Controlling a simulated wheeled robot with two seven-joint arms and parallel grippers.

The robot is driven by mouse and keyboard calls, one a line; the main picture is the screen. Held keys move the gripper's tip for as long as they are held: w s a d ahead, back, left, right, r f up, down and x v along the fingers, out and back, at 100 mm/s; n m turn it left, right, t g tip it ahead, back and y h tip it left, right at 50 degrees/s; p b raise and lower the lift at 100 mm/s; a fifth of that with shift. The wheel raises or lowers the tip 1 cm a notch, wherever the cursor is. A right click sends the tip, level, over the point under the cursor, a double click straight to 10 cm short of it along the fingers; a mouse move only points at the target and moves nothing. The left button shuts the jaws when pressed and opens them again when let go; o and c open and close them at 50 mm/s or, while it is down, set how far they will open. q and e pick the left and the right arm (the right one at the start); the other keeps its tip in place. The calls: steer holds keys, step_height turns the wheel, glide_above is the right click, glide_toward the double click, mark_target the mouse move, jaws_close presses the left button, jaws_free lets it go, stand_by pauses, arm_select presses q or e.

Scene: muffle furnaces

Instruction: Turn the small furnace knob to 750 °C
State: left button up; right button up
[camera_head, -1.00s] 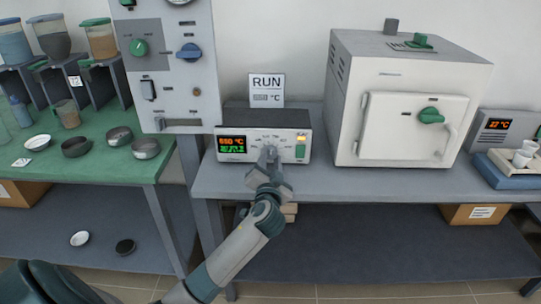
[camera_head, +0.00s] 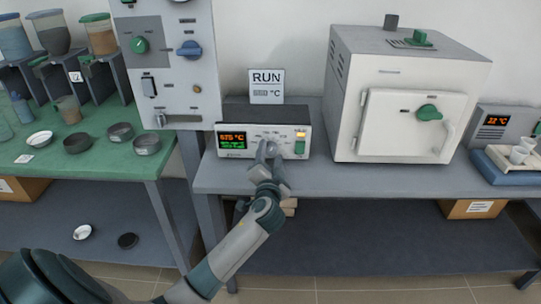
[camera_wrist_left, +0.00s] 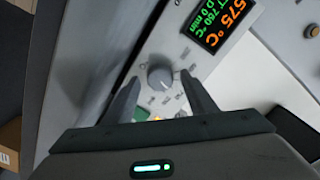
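The small furnace controller (camera_head: 232,131) stands on the grey bench. Its display (camera_head: 233,140) reads 575 °C in orange, with green text below. The round grey knob (camera_wrist_left: 160,76) lies between the fingertips of my left gripper (camera_wrist_left: 161,82). The fingers are apart, with a gap visible on each side of the knob. In the head view my left gripper (camera_head: 268,150) covers most of the knob. My right gripper is not in view.
A sign (camera_head: 266,86) reading RUN stands behind the controller. A white furnace (camera_head: 345,110) with a green handle (camera_head: 429,112) stands to the right. A tall panel (camera_head: 180,95) with knobs is at the left. A green table (camera_head: 100,165) holds several bowls.

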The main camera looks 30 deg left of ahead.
arm_select(q)
steer(key=shift+s, duration=0.1)
steer(key=shift+s+d+f, duration=0.1)
steer(key=shift+s+d, duration=0.2)
steer(key=shift+s, duration=0.05)
steer(key=b+v, duration=0.1)
steer(key=v, duration=1.5)
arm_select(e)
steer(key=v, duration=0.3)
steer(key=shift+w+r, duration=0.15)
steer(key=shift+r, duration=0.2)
arm_select(q)
steer(key=shift+s+d, duration=0.15)
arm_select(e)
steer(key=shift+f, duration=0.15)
